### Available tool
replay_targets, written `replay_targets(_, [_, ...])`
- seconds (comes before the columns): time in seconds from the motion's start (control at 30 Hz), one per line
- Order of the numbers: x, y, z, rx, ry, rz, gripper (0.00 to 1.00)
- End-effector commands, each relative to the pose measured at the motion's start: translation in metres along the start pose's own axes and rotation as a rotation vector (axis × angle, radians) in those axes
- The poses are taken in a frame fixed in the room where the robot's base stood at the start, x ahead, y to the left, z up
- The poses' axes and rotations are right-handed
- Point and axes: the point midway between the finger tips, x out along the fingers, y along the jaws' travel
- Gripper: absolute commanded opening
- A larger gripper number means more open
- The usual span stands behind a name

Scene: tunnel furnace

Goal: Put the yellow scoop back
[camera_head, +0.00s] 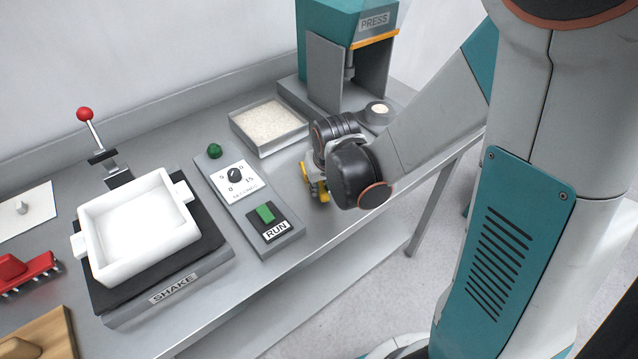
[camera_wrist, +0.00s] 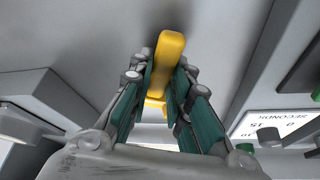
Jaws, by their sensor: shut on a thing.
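The yellow scoop (camera_wrist: 170,50) is between the two fingers of my gripper (camera_wrist: 160,85) in the wrist view. Its bright yellow bar sticks out past the fingertips, and more yellow shows below between the teal pads. In the head view a yellow part of the scoop (camera_head: 318,190) shows just above or at the grey bench (camera_head: 290,205), under my wrist. My gripper is shut on it. My arm hides most of the scoop and the fingers there. I cannot tell whether the scoop touches the bench.
A metal tray of pale grains (camera_head: 270,152) lies behind my gripper, with the teal press (camera_head: 345,45) beyond. The control panel (camera_head: 248,215) is to the left. A white basin (camera_head: 140,255) sits on the shaker at far left. The bench's front edge is close by.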

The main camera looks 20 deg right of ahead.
Motion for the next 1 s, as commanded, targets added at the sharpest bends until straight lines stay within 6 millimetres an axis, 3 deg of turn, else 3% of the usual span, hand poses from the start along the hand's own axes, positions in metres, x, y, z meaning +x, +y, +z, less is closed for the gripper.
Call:
replay_targets(0.37, [0.004,0.0,0.002,0.0,0.0,0.0,0.0])
replay_targets(0.4, [0.004,0.0,0.002,0.0,0.0,0.0,0.24])
replay_targets(0.47, [0.003,0.0,0.001,0.0,0.0,0.0,0.38])
replay_targets(0.83, [0.002,0.0,0.001,0.0,0.0,0.0,0.38])
replay_targets(1.0, [-0.016,0.0,0.0,0.0,0.0,0.0,0.38])
